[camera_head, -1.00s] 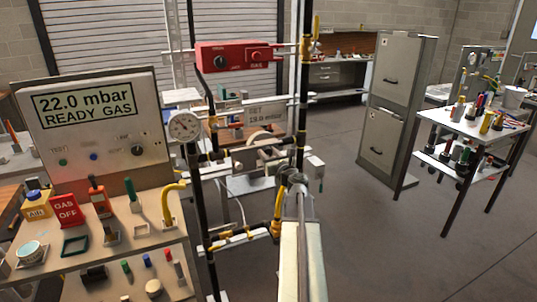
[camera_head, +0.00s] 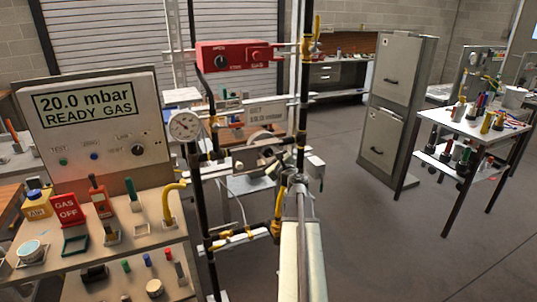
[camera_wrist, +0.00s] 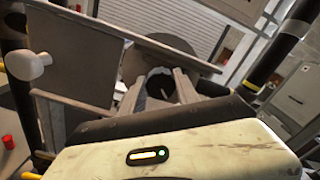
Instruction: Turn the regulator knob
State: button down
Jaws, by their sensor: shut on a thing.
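The regulator with its knob sits on the pipe rig at the middle of the head view. In the wrist view the dark round knob (camera_wrist: 160,82) lies between the two grey fingers of my gripper (camera_wrist: 158,90), which is shut on it. In the head view my gripper (camera_head: 291,180) reaches forward to the rig, and my arm partly hides the contact. The display panel (camera_head: 92,108) at the left reads "20.0 mbar READY GAS". A small set plate (camera_head: 265,115) above the regulator has lettering too small to read surely.
Black upright pipes (camera_head: 302,110) stand close to my gripper. A round gauge (camera_head: 184,126) and a red control box (camera_head: 233,56) are on the rig. A tool bench (camera_head: 110,258) is at the left. A grey cabinet (camera_head: 390,105) and white cart (camera_head: 463,124) stand right; the floor between is clear.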

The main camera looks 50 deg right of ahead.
jog(key=shift+n, duration=0.4)
jog(key=c, duration=0.9)
grip_release()
